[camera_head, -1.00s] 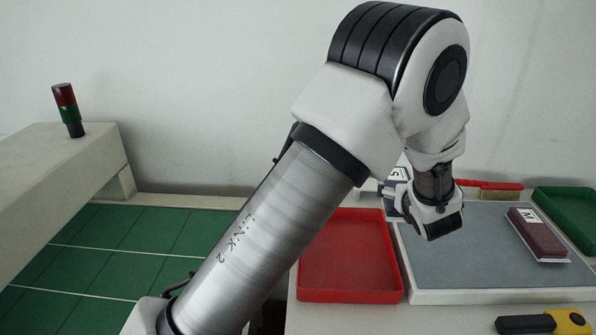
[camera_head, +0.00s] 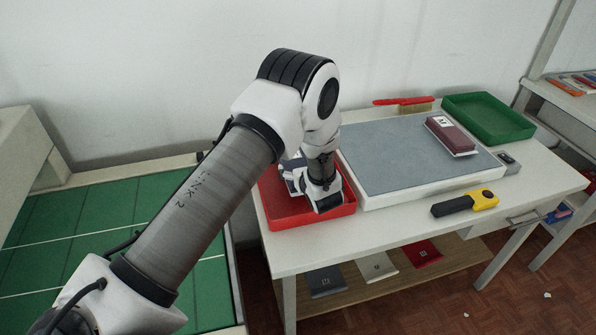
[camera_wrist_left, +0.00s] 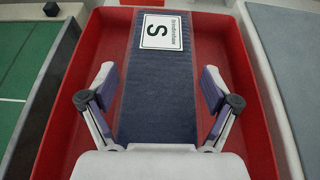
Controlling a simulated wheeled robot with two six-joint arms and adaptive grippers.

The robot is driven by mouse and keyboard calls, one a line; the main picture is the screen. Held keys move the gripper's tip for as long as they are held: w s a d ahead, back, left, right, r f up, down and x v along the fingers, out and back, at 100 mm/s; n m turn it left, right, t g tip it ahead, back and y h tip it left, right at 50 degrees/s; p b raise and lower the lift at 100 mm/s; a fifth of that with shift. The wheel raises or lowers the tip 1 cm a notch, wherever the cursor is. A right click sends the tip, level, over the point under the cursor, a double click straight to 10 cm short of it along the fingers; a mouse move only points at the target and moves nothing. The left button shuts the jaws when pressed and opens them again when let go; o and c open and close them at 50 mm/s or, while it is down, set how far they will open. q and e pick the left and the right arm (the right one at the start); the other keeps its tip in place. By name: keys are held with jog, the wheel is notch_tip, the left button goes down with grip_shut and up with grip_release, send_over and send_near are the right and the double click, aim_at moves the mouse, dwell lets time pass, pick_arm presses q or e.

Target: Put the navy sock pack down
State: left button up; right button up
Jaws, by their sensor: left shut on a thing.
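The navy sock pack (camera_wrist_left: 157,85) has a white label marked S. My right gripper is not in view.
A grey mat board (camera_head: 400,150) with a maroon pack (camera_head: 450,135) is right of the tray. A green tray (camera_head: 490,117), a red-handled brush (camera_head: 404,101) and a yellow-black tool (camera_head: 465,203) are on the table. A green gridded surface (camera_head: 60,240) is at left.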

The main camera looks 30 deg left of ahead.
pick_arm(q)
jog(key=shift+f, duration=0.8)
jog(key=shift+w+d+f, duration=0.15)
jog(key=shift+w+f, duration=0.1)
jog(key=shift+f, duration=0.1)
jog(key=shift+s+f, duration=0.15)
jog(key=o, duration=1)
jog(key=shift+r, duration=0.2)
jog(key=shift+d+r, duration=0.15)
jog(key=shift+d, duration=0.05)
jog(key=b+v, duration=0.1)
jog(key=v, duration=1)
jog(key=shift+s+b, duration=0.1)
jog(key=shift+b, duration=0.2)
jog(key=shift+s+d+r, duration=0.15)
jog(key=shift+s, duration=0.05)
